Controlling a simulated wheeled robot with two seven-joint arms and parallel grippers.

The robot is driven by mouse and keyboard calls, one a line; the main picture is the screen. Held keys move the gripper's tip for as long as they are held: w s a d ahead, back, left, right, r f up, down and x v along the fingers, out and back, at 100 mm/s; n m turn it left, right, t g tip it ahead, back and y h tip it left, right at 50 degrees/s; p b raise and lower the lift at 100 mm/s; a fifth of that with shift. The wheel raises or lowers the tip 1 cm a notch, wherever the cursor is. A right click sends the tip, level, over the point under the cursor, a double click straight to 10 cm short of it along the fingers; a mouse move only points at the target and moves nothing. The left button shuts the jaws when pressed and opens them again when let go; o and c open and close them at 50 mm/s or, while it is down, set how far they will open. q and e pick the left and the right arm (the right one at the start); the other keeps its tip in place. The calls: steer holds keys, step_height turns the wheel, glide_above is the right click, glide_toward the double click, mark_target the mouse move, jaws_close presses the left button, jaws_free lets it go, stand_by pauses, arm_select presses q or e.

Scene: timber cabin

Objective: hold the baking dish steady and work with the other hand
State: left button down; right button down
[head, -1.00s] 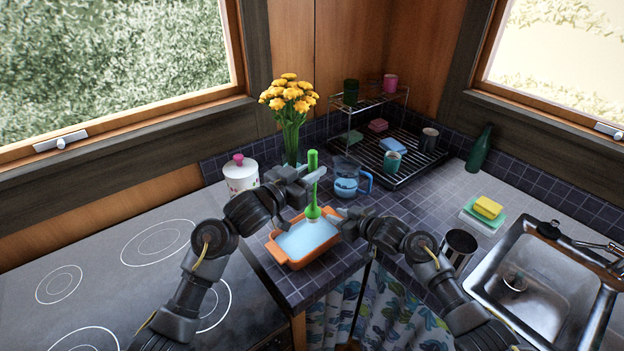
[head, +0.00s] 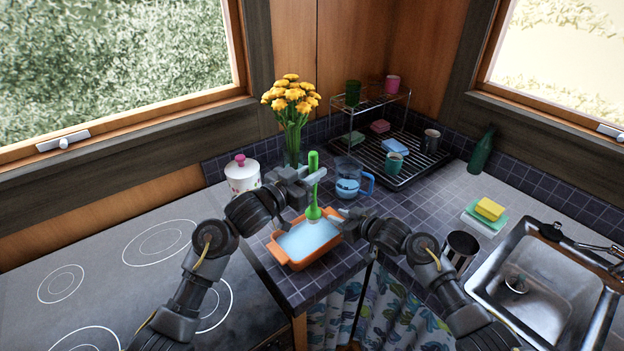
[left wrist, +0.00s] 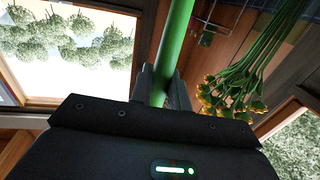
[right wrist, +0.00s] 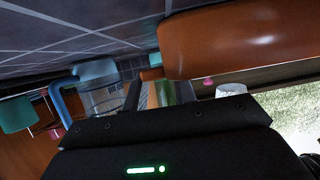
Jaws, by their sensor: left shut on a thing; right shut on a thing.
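The orange baking dish (head: 277,250) stands on the tiled counter near its corner, with pale blue content inside. Its orange side also shows large in the right wrist view (right wrist: 230,42). My right gripper (head: 343,216) is shut on the dish at its right end; the exact grip is partly hidden. My left gripper (head: 311,178) is shut on the handle of a green brush (head: 313,160), held nearly upright over the dish. The handle also shows in the left wrist view (left wrist: 172,45). The brush head is low at the dish's far side; I cannot tell whether it touches.
A glass jug (head: 348,178) with a blue handle, a vase of yellow flowers (head: 292,130) and a white lidded jar (head: 241,175) stand behind the dish. A metal cup (head: 459,249) is to the right, before the sink (head: 545,275). The hob (head: 90,265) lies left.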

arm_select(q)
steer(key=shift+f, duration=3.05)
steer(key=shift+s+a+f, duration=0.25)
steer(key=shift+a+f, duration=0.1)
steer(key=shift+f, duration=0.2)
steer(key=shift+w+d, duration=0.15)
steer(key=shift+d, duration=0.1)
steer(key=shift+d+f, duration=0.1)
steer(key=shift+d, duration=0.25)
steer(key=shift+r, duration=4.1)
